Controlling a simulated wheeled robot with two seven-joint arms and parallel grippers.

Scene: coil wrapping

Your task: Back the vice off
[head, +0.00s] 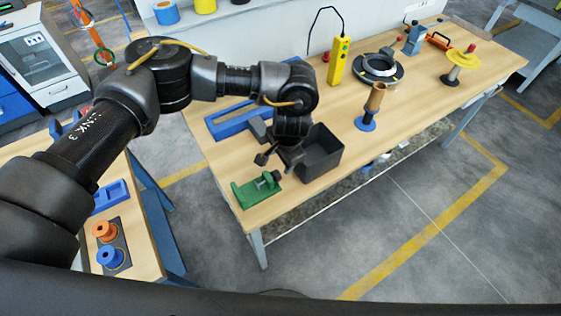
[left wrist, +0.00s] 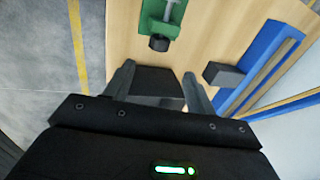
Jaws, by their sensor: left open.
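The green vice (head: 246,194) sits on the wooden bench near its front left corner. It has a grey screw and a dark knob at its right end. In the left wrist view the vice (left wrist: 153,30) is at the top, with its black knob (left wrist: 159,43) pointing toward my gripper. My left gripper (head: 279,160) is open, above the bench and just behind the vice, apart from it. Its two fingers (left wrist: 158,74) show spread in the left wrist view, short of the knob. A dark shape lies between them; I cannot tell what it is. My right gripper is not in view.
A black open bin (head: 325,158) stands right beside my left gripper. A blue frame (head: 222,126) and a grey block (left wrist: 223,75) lie behind it. A copper-coloured post on a blue base (head: 366,123), a yellow pendant (head: 338,62) and a dark ring (head: 378,68) stand farther right.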

